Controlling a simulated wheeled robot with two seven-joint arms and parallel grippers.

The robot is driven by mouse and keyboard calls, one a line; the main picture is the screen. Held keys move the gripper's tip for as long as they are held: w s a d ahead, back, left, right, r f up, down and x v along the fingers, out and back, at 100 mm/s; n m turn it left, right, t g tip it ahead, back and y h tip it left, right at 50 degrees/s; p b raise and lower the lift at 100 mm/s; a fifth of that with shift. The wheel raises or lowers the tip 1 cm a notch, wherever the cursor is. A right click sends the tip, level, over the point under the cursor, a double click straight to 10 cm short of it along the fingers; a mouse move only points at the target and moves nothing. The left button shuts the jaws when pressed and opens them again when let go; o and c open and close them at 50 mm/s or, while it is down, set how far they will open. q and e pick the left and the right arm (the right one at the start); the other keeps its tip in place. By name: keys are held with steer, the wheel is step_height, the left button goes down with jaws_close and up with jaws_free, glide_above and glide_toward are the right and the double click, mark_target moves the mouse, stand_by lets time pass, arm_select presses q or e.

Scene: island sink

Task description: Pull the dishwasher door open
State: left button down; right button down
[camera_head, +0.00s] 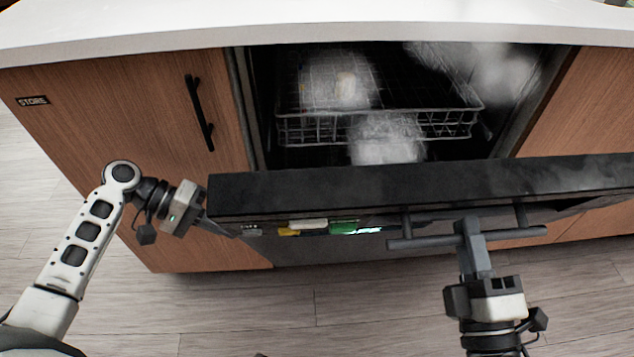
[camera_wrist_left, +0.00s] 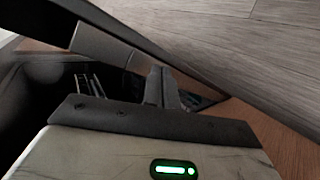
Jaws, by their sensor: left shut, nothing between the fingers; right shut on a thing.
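The black dishwasher door (camera_head: 420,188) is partly open, its top edge tilted out from the cabinet, with the interior showing behind it. Its dark bar handle (camera_head: 520,234) runs along the front face. In the left wrist view, the shut left fingers (camera_wrist_left: 160,88) lie close to the dark door edge (camera_wrist_left: 140,40). I cannot tell whether they touch it.
Inside, a wire rack (camera_head: 380,124) shows through white steam (camera_head: 388,138). A pale countertop (camera_head: 300,22) overhangs the front. A wooden cabinet (camera_head: 120,110) with a black handle (camera_head: 199,112) stands at left. The wood-look floor (camera_head: 330,310) in front is clear.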

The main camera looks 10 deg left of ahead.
arm_select(q)
steer(key=w+r+m+h, duration=0.4)
steer(key=r+m+h, duration=0.2)
steer(key=r, duration=0.9)
steer(key=d+f, duration=0.1)
steer(key=d, duration=0.2)
steer(key=s+d, duration=0.1)
steer(key=d, duration=0.2)
steer(key=d+f, duration=0.1)
steer(key=d, duration=0.2)
steer(key=shift+s+d+f, duration=0.35)
steer(key=shift+s+d, duration=0.05)
steer(key=shift+s+d+f, duration=0.1)
steer(key=shift+s, duration=0.2)
